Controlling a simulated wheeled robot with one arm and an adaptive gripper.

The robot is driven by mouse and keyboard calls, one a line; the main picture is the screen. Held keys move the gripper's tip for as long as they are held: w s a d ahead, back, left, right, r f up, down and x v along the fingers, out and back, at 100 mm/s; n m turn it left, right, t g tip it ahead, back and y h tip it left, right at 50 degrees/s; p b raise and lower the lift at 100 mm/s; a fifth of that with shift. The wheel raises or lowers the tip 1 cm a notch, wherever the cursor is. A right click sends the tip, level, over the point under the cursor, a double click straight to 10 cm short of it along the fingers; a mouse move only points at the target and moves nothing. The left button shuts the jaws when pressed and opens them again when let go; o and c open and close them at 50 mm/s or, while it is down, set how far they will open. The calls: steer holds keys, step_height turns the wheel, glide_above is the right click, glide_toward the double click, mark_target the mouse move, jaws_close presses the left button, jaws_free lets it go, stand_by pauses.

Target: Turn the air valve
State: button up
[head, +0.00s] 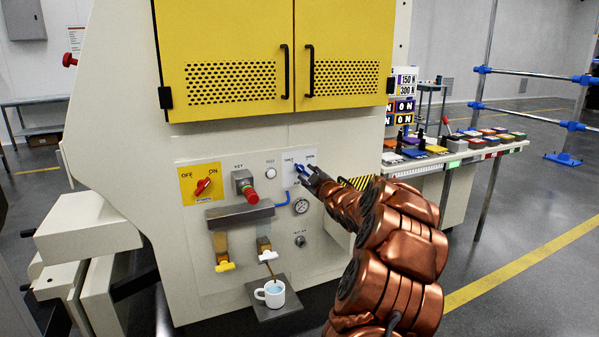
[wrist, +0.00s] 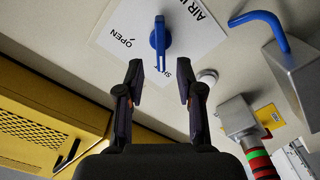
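The air valve is a blue lever handle (wrist: 160,42) on a white label plate (wrist: 190,30) with the words OPEN and SHUT partly readable. In the wrist view the lever lies just beyond my gripper (wrist: 159,78), roughly in line with the gap between the fingers. The fingers are apart with nothing between them. In the head view the blue lever (head: 303,168) shows at the tip of my copper-coloured arm, and my gripper (head: 312,173) is close in front of it and partly covers the plate. I cannot tell from these views whether finger and lever touch.
Left of the valve are a red rotary switch (head: 203,187) on a yellow plate and a red-green key knob (head: 250,190). A cup (head: 271,293) stands on a low shelf.

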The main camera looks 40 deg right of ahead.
mark_target(302, 170)
steer(key=x, duration=0.4)
steer(key=shift+w+d, duration=0.1)
steer(key=shift+w, duration=0.15)
steer(key=shift+w+d+f, duration=0.1)
steer(key=shift+w, duration=0.4)
jaws_close()
